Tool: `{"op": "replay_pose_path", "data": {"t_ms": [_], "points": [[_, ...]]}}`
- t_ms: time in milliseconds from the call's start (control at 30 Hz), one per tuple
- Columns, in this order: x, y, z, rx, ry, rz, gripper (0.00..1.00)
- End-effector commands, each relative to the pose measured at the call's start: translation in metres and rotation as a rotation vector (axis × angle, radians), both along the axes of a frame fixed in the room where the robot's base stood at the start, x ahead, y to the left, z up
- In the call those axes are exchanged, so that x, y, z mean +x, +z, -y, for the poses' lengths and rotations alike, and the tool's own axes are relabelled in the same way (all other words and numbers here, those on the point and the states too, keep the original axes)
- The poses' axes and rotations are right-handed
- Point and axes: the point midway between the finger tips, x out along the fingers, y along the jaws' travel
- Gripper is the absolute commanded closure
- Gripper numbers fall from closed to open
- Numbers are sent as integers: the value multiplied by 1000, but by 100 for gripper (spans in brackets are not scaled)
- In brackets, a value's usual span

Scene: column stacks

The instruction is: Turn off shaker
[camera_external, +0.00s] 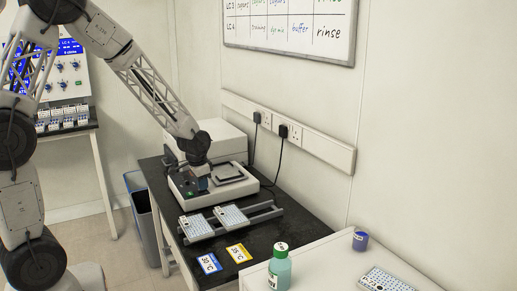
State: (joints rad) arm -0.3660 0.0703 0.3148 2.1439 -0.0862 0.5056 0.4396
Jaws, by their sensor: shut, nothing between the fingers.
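The shaker (222,190) is a pale box on the black bench top, with a dark-framed platform on its top at the right. A small green spot (190,194) shows on its front face at the left. My gripper (203,184) is shut and empty. It points down at the front left part of the shaker, just right of the green spot in the picture. I cannot tell whether its fingertips touch the shaker. The gripper hides part of the shaker's front and top.
A rack with two white well plates (231,217) stands before the shaker. Blue (208,263) and yellow (238,253) temperature cards lie nearer. A pale box (217,143) stands behind. A green bottle (280,268) and blue pot (360,240) stand on the white surface at right.

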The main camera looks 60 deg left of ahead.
Motion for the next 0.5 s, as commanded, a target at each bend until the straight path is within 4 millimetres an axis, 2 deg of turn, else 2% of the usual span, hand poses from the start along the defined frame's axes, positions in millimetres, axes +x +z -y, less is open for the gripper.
{"op": "replay_pose_path", "data": {"t_ms": [33, 167, 367, 500], "points": [[2, -11, 3, -4, -2, -6, 100], [1, -8, 3, -4, -2, -5, 100], [-1, 4, 3, -3, -1, -4, 100], [-3, 21, 2, -1, -1, 0, 100]]}}
